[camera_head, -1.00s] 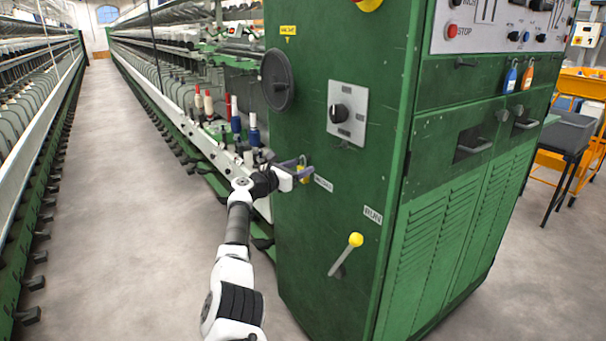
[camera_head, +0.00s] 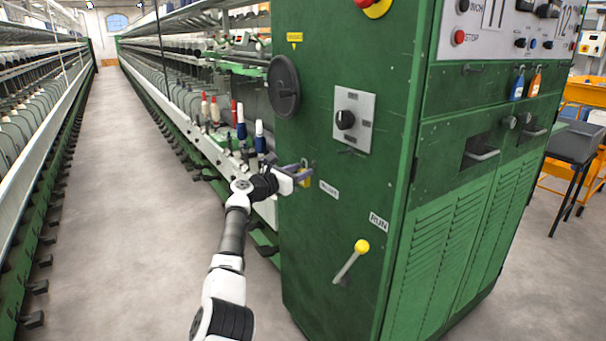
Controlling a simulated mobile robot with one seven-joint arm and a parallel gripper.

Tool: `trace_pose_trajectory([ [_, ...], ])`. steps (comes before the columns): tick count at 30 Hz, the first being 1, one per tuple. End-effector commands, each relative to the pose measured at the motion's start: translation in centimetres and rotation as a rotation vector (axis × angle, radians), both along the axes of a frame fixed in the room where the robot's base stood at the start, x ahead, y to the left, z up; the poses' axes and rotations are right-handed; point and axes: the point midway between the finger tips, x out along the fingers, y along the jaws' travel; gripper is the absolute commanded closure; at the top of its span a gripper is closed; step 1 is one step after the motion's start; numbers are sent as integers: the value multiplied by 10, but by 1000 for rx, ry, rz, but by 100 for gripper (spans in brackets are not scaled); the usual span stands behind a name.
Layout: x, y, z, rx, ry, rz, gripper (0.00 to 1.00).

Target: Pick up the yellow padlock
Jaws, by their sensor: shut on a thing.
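The yellow padlock (camera_head: 306,183) is at the left part of the green cabinet's front face, beside a small white label. My gripper (camera_head: 303,174) reaches it from the left and is shut on it. The gripper's fingers cover part of the padlock. Its shackle shows only faintly above the fingers, and I cannot tell whether it still hangs on the cabinet.
The green cabinet (camera_head: 335,225) fills the middle. A yellow-knobbed lever (camera_head: 361,247), a rotary switch (camera_head: 346,119) and a black handwheel (camera_head: 284,86) stick out near my gripper. Blue (camera_head: 517,87) and orange (camera_head: 534,83) padlocks hang at upper right. The aisle floor at left is clear.

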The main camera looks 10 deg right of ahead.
Motion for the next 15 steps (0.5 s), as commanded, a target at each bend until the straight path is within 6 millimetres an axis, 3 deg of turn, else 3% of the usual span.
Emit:
trace_pose_trajectory([
  [8, -19, 31, -2, -1, -2, 1, 84],
  [15, -51, 83, -3, -1, -2, 2, 84],
])
